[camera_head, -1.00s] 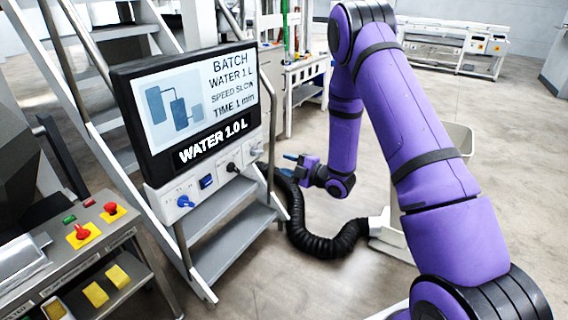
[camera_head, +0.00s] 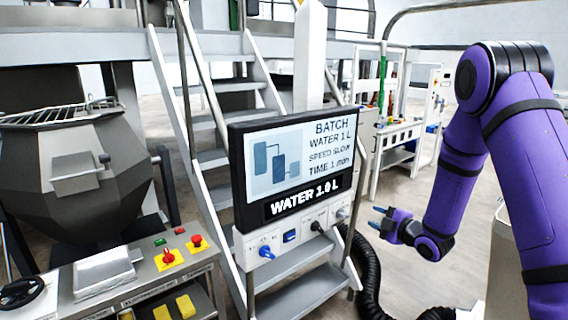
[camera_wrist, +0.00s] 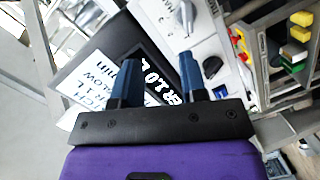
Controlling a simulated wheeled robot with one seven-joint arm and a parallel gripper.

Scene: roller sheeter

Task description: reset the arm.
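My purple arm reaches in from the right of the head view. My gripper (camera_head: 378,218) points left, to the right of the control panel (camera_head: 290,240) under the screen, with a gap between them. In the wrist view my gripper (camera_wrist: 158,82) shows two blue fingers standing apart with nothing held between them. The screen (camera_head: 292,165) reads "WATER 1.0 L" and shows upside down behind the fingers in the wrist view. A blue knob (camera_head: 267,252) sits on the panel, and a grey knob (camera_wrist: 186,17) shows beyond the fingers in the wrist view.
Metal stairs (camera_head: 209,124) stand behind the screen. A mixing bowl (camera_head: 75,185) and a console with red buttons (camera_head: 169,256) are at the left. A black hose (camera_head: 366,270) runs on the floor below my gripper. Open floor lies behind my arm.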

